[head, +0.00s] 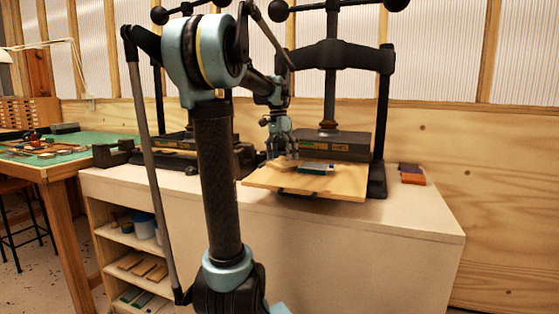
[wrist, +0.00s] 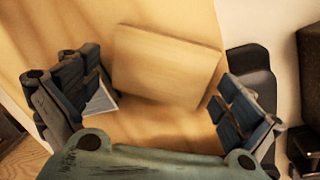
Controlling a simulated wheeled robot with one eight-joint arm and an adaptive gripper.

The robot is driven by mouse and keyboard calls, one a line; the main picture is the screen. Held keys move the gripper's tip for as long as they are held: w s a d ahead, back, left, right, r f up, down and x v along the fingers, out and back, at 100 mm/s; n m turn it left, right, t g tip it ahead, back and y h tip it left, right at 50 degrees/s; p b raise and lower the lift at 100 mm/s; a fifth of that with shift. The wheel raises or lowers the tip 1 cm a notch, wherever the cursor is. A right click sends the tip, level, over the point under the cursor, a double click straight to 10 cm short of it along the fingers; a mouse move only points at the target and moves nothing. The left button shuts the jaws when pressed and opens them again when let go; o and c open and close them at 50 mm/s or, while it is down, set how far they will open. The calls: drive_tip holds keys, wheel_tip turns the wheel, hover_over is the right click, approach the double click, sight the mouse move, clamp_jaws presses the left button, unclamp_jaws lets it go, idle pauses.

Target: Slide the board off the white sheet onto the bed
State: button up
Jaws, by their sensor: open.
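A corner of a white sheet (wrist: 101,103) shows beside the left finger, and the rest is hidden. In the head view my gripper (head: 280,140) is over the left rear part of a wide light wooden panel (head: 345,182) in the right press. Which surface is the bed is unclear.
The press's black platen (head: 335,146) and right post (head: 382,120) stand close by. Orange and purple blocks (head: 412,177) lie to the right. The white counter (head: 425,222) is clear in front.

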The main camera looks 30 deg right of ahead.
sight(279, 162)
drive_tip(key=shift+r, duration=0.15)
wheel_tip(279, 162, up, 12)
drive_tip(key=w, duration=0.2)
drive_tip(key=shift+f, duration=0.25)
drive_tip(key=shift+a, duration=0.1)
idle(0.4)
drive_tip(key=s+a+f+n+t, duration=0.1)
drive_tip(key=a+f+n+t, duration=0.55)
drive_tip(key=a+f, duration=0.8)
drive_tip(key=s+a+f+n+t, duration=0.1)
drive_tip(key=a+f+n+t, duration=0.2)
drive_tip(key=a+f+n, duration=1.15)
drive_tip(key=s+a+f+m+g, duration=0.1)
drive_tip(key=s+f, duration=0.3)
drive_tip(key=s, duration=0.4)
drive_tip(key=s+a+f+m+g, duration=0.2)
drive_tip(key=s+f+g, duration=0.2)
drive_tip(key=s, duration=0.3)
drive_tip(key=shift+s+a+m, duration=0.25)
drive_tip(key=shift+s+m, duration=0.05)
drive_tip(key=shift+s, duration=0.1)
